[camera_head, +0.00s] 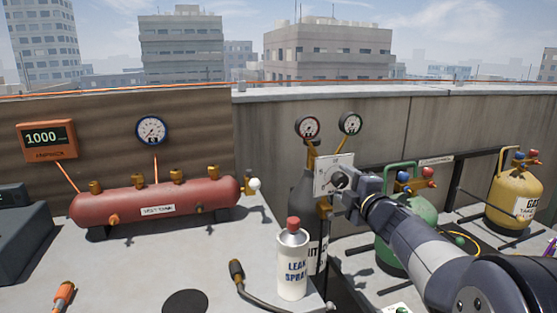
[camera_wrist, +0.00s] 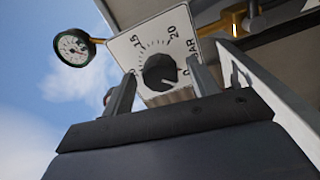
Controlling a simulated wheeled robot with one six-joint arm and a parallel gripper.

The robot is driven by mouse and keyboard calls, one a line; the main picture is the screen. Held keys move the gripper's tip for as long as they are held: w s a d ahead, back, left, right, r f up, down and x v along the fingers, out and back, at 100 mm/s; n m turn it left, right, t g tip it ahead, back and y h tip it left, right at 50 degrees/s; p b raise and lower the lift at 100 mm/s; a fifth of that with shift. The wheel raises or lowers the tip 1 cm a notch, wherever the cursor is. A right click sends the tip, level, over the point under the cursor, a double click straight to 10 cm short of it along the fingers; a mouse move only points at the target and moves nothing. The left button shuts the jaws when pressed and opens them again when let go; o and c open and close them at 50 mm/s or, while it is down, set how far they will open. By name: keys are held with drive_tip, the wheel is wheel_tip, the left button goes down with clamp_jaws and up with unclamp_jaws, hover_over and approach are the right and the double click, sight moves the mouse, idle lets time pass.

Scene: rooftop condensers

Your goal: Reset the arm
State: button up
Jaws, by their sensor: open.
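My gripper (camera_wrist: 160,88) is open in the wrist view, with one finger on each side of a black round knob (camera_wrist: 160,70). The knob sits on a white dial plate (camera_wrist: 140,46) marked 15, 20 and BAR. I cannot tell whether the fingers touch the knob. In the head view my arm reaches in from the lower right. Its end is at the white plate (camera_head: 324,170) in front of the dark nitrogen cylinder (camera_head: 301,200), and it hides part of the knob and plate.
Two gauges (camera_head: 307,127) (camera_head: 350,123) stand above the plate. Green (camera_head: 411,235) and yellow (camera_head: 511,193) cylinders stand to the right, the green one partly behind my arm.

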drive_tip(key=m+p, duration=0.1)
drive_tip(key=m, duration=0.1)
drive_tip(key=m+p, duration=0.1)
drive_tip(key=shift+r+m, duration=0.2)
drive_tip(key=shift+m, duration=0.2)
drive_tip(key=m+p, duration=0.3)
drive_tip(key=m, duration=0.1)
drive_tip(key=shift+p, duration=0.4)
drive_tip(key=m+p, duration=0.4)
drive_tip(key=m, duration=0.1)
drive_tip(key=shift+a+f+m+p, duration=0.1)
drive_tip(key=shift+f+m+p, duration=0.15)
drive_tip(key=shift+m+p, duration=1.15)
drive_tip(key=shift+f, duration=0.15)
